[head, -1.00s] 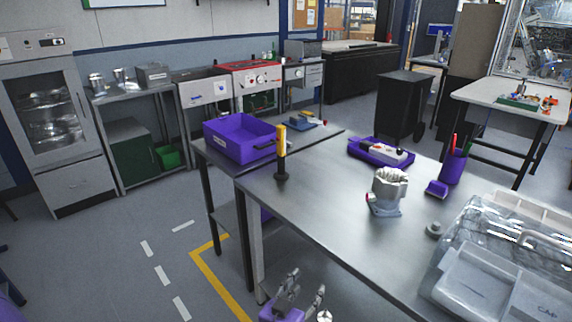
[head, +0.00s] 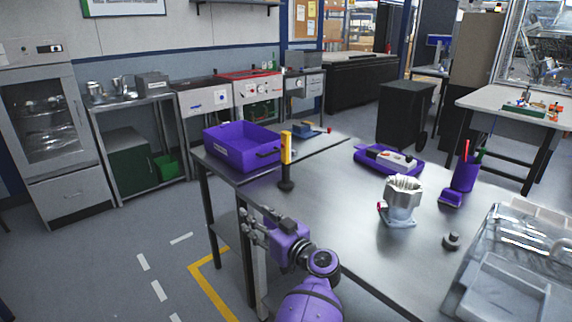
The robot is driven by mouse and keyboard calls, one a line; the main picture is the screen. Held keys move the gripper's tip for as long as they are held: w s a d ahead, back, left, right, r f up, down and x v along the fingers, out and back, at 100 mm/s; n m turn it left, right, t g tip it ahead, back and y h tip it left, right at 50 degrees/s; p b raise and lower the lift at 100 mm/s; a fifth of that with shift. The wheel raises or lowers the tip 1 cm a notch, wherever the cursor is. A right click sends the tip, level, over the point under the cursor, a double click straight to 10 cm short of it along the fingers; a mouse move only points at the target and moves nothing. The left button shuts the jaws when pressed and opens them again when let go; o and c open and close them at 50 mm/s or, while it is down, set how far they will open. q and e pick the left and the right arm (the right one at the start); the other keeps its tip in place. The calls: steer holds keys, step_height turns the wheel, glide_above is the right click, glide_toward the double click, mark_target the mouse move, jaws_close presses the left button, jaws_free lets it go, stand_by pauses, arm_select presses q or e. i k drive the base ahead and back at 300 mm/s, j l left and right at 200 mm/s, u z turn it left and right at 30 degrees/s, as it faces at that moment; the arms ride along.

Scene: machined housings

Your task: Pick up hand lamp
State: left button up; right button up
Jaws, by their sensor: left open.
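The hand lamp (head: 286,150), yellow on top with a dark lower part and round black base, stands upright near the left corner of the metal table (head: 330,210). My left gripper (head: 254,224), on a purple arm from the bottom of the head view, is open and empty. It is in front of the table's left edge, below and left of the lamp in the picture, and apart from it. My right gripper is not in view.
A silver housing (head: 401,200), a purple tray (head: 388,161), a purple cup (head: 465,176) and a clear-lidded case (head: 508,262) are further right. The table between lamp and housing is clear.

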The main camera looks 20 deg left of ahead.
mark_target(285, 184)
steer(key=i, duration=1)
